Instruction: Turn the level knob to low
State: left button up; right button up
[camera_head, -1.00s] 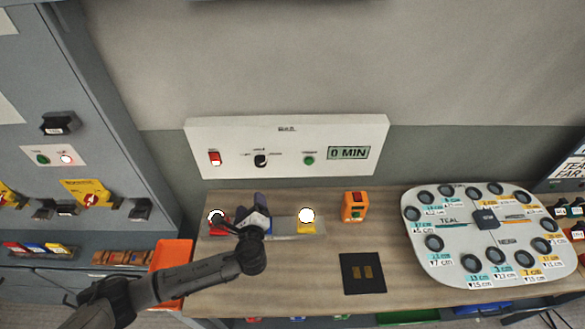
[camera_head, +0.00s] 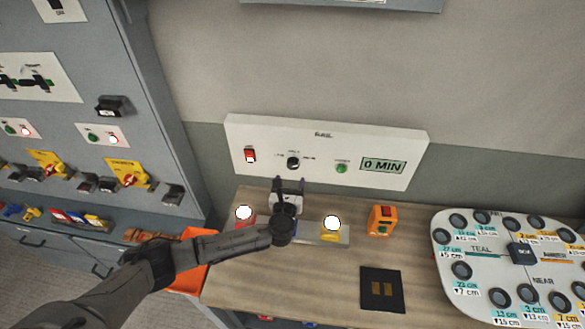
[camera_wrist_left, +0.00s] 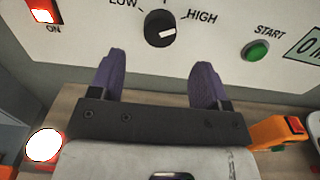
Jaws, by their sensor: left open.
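The level knob (camera_head: 293,163) is a round black knob on a white wall panel (camera_head: 215,0) above the bench. In the left wrist view the knob (camera_wrist_left: 160,28) sits between the labels LOW on its left and HIGH on its right. Its white mark points right, toward HIGH. My left gripper (camera_head: 288,181) is just below the knob, facing the panel. In the wrist view its two purple fingers (camera_wrist_left: 160,80) are spread apart and empty, short of the knob and below it. My right gripper is not in view.
A lit red ON switch (camera_head: 250,155) is left of the knob; a green START button (camera_head: 341,168) and a 0 MIN display (camera_head: 383,165) are right. On the bench are an orange device (camera_head: 381,220), a black pad (camera_head: 382,290) and a grey round-holed board (camera_head: 450,270).

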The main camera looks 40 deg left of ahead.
aim_at(293, 167)
pick_arm(q)
jog(key=x, duration=0.6)
jog(key=shift+w+a, duration=0.1)
jog(key=shift+w, duration=0.05)
jog(key=c, duration=0.9)
